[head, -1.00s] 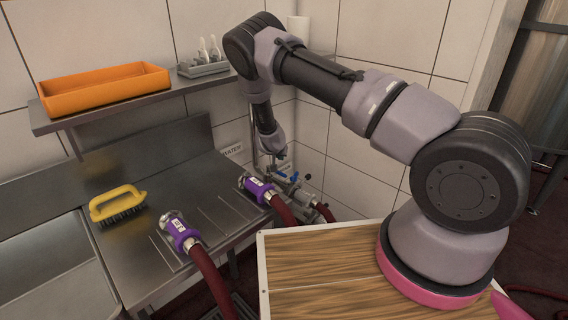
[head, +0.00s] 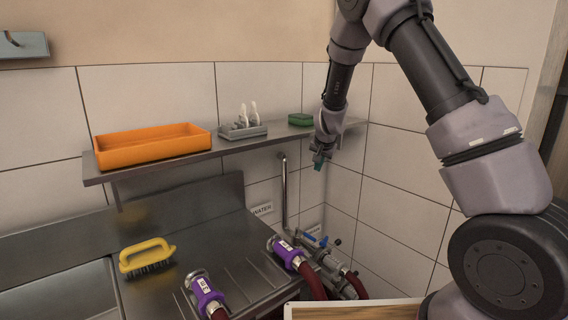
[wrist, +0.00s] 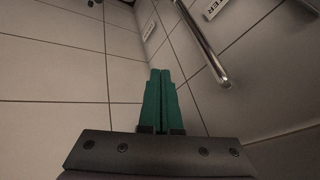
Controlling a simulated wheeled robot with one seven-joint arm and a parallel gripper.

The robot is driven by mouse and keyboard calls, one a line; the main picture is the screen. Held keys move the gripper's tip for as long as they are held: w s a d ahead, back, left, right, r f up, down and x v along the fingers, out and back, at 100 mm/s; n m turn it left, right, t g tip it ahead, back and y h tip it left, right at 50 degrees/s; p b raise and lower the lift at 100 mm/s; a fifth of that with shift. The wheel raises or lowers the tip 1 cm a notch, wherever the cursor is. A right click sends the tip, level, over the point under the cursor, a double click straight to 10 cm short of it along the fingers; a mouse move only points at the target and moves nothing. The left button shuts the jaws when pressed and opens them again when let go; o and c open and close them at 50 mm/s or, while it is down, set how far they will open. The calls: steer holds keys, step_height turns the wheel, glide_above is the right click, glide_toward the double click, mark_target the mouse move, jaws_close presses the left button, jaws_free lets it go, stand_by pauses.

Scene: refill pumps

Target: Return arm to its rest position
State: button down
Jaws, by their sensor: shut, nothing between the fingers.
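My gripper (head: 319,161) hangs at the end of my arm in the head view, in front of the tiled corner and beside the right part of the wall shelf. In the wrist view its two green fingers (wrist: 160,100) lie together, shut, with nothing between them. They point toward the tiled wall and touch nothing that I can see. My arm (head: 425,70) rises from the lower right, bends at the top and comes down to the gripper.
The shelf (head: 95,176) holds an orange tray (head: 150,150), a grey holder (head: 243,132) and a green sponge (head: 300,119). A metal pipe (head: 284,190) runs near my gripper. Below are purple hose couplings (head: 205,292) (head: 286,252), valves (head: 318,258) and a yellow brush (head: 147,258).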

steer(key=s+d+r+y, duration=0.1)
steer(key=s+d+r, duration=0.3)
steer(key=s+r, duration=0.55)
steer(key=s+d+r+y, duration=0.25)
steer(key=s+r, duration=0.45)
steer(key=r, duration=0.6)
steer(key=s+d+r+h, duration=0.1)
steer(key=s+d+r, duration=0.1)
steer(key=s, duration=0.9)
steer(key=s+d+r+n+h, duration=0.1)
steer(key=s+d, duration=0.3)
steer(key=s, duration=0.7)
steer(key=shift+s+r+t, duration=0.25)
steer(key=shift+r+t, duration=0.05)
steer(key=shift+r, duration=0.55)
